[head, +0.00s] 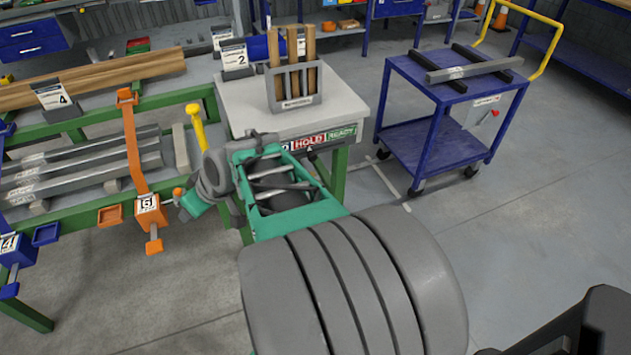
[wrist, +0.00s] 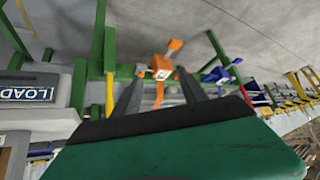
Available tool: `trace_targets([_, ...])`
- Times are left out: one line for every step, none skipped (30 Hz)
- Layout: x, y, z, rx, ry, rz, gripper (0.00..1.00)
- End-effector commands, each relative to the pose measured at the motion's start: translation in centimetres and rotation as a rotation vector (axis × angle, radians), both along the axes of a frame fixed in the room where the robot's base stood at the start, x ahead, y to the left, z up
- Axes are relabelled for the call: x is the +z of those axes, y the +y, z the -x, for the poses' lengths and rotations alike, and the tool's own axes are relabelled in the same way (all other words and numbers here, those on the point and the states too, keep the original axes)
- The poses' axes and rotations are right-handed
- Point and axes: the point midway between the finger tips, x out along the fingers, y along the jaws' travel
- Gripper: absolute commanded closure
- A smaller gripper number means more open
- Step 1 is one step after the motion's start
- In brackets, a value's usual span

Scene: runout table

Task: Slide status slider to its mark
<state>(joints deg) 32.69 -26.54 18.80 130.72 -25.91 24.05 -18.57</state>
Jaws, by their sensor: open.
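The status strip (head: 310,141) runs along the front edge of the pale tabletop, with a red HOLD panel and a green READY panel. My arm hides its left end. In the wrist view a blue LOAD panel (wrist: 27,94) shows upside down at the left. A small dark piece below the HOLD panel may be the slider, but I cannot tell. My gripper (wrist: 160,78) is open and empty, left of the strip in the head view and apart from it. Its two grey fingers point towards an orange clamp (wrist: 160,72) beyond.
The tabletop (head: 345,100) carries a grey rack (head: 295,88) with wooden pieces. On the left, a green bench holds metal bars (head: 85,165), an orange clamp (head: 150,210) and a yellow-handled part (head: 196,122). A blue cart (head: 425,150) stands right; the floor in front of it is clear.

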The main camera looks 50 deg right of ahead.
Motion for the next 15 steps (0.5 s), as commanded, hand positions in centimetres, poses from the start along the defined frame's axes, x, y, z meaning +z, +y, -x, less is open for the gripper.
trace_targets([-5.9,-4.0,-0.9,-0.046,-0.084,-0.013,0.50])
trace_targets([-7.1,-6.2,-1.4,-0.067,-0.149,-0.013,0.50])
trace_targets([-8.5,-9.3,-1.7,-0.101,-0.238,-0.008,0.50])
trace_targets([-9.6,-11.8,-1.7,-0.132,-0.305,0.000,0.50])
trace_targets([-10.5,-14.3,-1.3,-0.169,-0.375,0.013,0.50])
trace_targets([-11.4,-17.7,-0.5,-0.225,-0.466,0.034,0.50])
trace_targets([-12.0,-20.2,0.4,-0.269,-0.531,0.054,0.50])
trace_targets([-12.4,-22.5,1.6,-0.313,-0.593,0.078,0.50])
trace_targets([-12.8,-25.4,3.3,-0.374,-0.667,0.111,0.50])
trace_targets([-13.0,-27.2,4.7,-0.417,-0.715,0.136,0.50])
trace_targets([-13.1,-28.8,6.1,-0.455,-0.758,0.160,0.50])
trace_targets([-13.0,-30.5,7.8,-0.502,-0.805,0.190,0.50])
trace_targets([-13.0,-31.5,8.8,-0.531,-0.832,0.209,0.50])
trace_targets([-12.8,-32.3,9.7,-0.552,-0.855,0.224,0.50])
trace_targets([-12.6,-33.0,10.6,-0.574,-0.875,0.239,0.50])
